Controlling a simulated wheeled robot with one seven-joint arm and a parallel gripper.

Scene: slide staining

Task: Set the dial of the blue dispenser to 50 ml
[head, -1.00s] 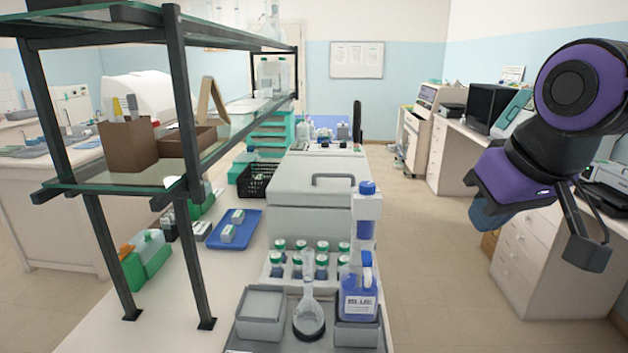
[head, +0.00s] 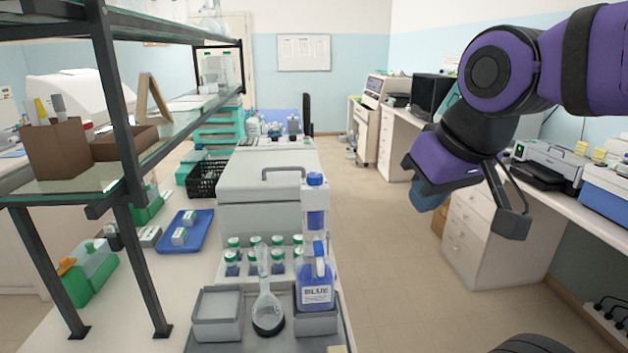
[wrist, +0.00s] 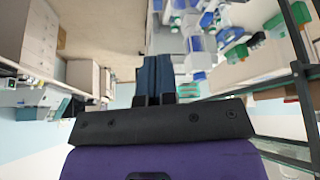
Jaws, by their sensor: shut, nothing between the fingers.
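The blue dispenser (head: 316,290) is a bottle of blue liquid with a white label reading "BLUE" and a blue top. It stands upright on a grey tray at the near end of the bench. A clear column with blue liquid and a blue cap (head: 315,180) rises just behind it; I cannot tell whether they are joined. The dial and its marks are too small to read. My gripper (head: 428,196) is in the air to the right of the dispenser, apart from it. Its dark blue fingers (wrist: 157,62) are shut and empty in the wrist view.
A round-bottomed glass flask (head: 268,300) and a grey box (head: 217,325) stand beside the dispenser. Several green-capped bottles (head: 278,258) stand behind. A shelf with black posts (head: 118,120) rises on the left. Open floor (head: 385,270) lies right of the bench.

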